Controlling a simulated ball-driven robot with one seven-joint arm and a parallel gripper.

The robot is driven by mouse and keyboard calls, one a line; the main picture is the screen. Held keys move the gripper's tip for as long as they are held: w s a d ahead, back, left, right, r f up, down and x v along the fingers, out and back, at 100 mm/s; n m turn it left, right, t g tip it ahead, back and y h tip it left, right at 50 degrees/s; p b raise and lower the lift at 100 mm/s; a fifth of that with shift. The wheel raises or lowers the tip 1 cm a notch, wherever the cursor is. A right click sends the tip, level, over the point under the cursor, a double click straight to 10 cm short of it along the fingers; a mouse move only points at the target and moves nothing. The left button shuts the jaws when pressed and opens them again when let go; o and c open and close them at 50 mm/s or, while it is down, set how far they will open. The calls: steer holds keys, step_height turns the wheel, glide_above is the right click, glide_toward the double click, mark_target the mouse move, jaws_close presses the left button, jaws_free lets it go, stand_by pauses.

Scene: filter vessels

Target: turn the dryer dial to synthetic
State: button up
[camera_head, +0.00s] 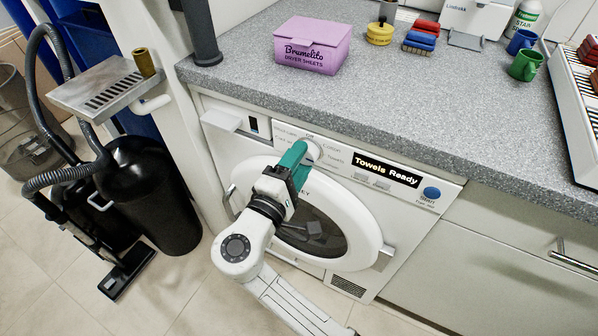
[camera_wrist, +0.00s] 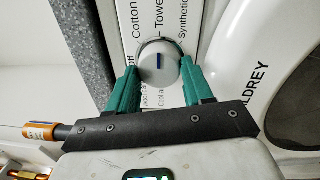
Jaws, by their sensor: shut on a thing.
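The dryer dial (camera_wrist: 158,60) is a round light-grey knob with a dark blue mark. In the wrist view the mark points at the Towels label, between Cotton and Synthetics. The dryer display (camera_head: 388,170) reads "Towels Ready". My gripper (camera_head: 299,152) has teal fingers and reaches the dial from the front. In the wrist view the fingers of my gripper (camera_wrist: 160,68) sit on both sides of the dial, shut on it. In the head view the fingers partly hide the dial (camera_head: 313,150).
The dryer's round door (camera_head: 362,215) is closed below my gripper. A blue start button (camera_head: 431,193) is at the panel's right. The grey counter (camera_head: 400,100) overhangs the panel and holds a purple dryer sheets box (camera_head: 312,45). A black vacuum cleaner (camera_head: 150,195) stands left.

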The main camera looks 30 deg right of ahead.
steer(key=m+b, duration=0.1)
steer(key=m, duration=0.1)
steer(key=m+b, duration=0.3)
steer(key=b, duration=0.1)
steer(key=shift+f+m+g, duration=0.25)
steer(key=shift+m+g, duration=0.05)
steer(key=shift+m, duration=0.1)
steer(key=shift+r+m+b, duration=0.15)
steer(key=shift+m+b, duration=1.45)
steer(key=shift+b, duration=0.05)
steer(key=shift+r, duration=0.1)
steer(key=o, duration=1)
steer(key=shift+o, duration=0.2)
steer(key=p+v, duration=0.1)
steer(key=v, duration=0.9)
steer(key=shift+a, duration=0.45)
steer(key=shift+s, duration=0.15)
